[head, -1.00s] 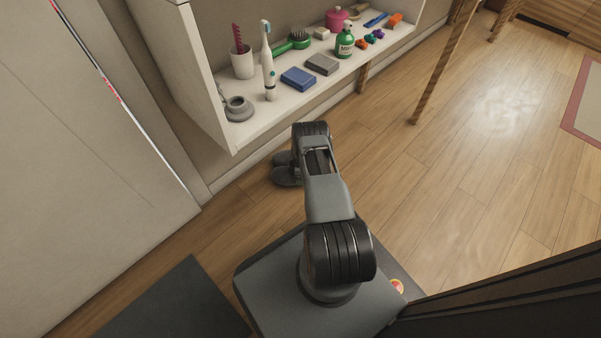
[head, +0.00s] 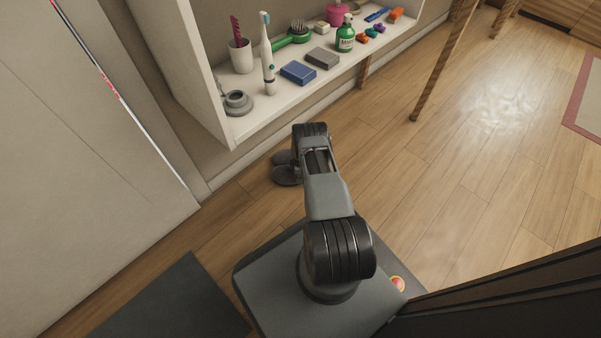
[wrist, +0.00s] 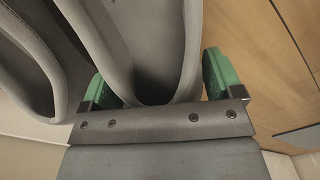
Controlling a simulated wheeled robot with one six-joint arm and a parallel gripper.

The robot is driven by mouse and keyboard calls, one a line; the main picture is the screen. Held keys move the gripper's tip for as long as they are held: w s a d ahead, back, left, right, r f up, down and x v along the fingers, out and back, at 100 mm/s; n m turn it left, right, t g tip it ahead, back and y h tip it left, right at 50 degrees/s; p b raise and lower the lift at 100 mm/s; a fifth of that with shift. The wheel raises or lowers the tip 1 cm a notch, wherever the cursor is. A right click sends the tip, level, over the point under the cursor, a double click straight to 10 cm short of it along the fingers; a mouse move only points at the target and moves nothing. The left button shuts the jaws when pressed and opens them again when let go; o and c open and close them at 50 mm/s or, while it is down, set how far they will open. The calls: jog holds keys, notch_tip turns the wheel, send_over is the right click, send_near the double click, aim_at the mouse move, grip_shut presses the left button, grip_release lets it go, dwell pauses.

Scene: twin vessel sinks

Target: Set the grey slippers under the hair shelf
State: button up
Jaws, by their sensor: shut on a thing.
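The grey slippers (head: 286,174) show in the head view just left of my arm's far end, low by the floor and near the wall below the white hair shelf (head: 275,110). In the wrist view my gripper (wrist: 158,82), with green finger pads, is shut on the near end of one grey slipper (wrist: 188,45). The second slipper (wrist: 30,60) lies beside it at the left. My arm hides the gripper in the head view. Whether the soles touch the floor I cannot tell.
The shelf holds a cup (head: 240,57), an electric toothbrush (head: 267,60), a green hairbrush (head: 294,36), a green bottle (head: 346,34) and small blocks. A rope-wrapped post (head: 440,65) stands to the right. A dark mat (head: 165,300) lies at lower left.

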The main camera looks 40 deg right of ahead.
jog(key=shift+f, duration=0.25)
jog(key=o, duration=0.9)
jog(key=shift+c, duration=0.2)
notch_tip(320, 180, up, 7)
jog(key=p, duration=0.4)
jog(key=shift+r, duration=0.25)
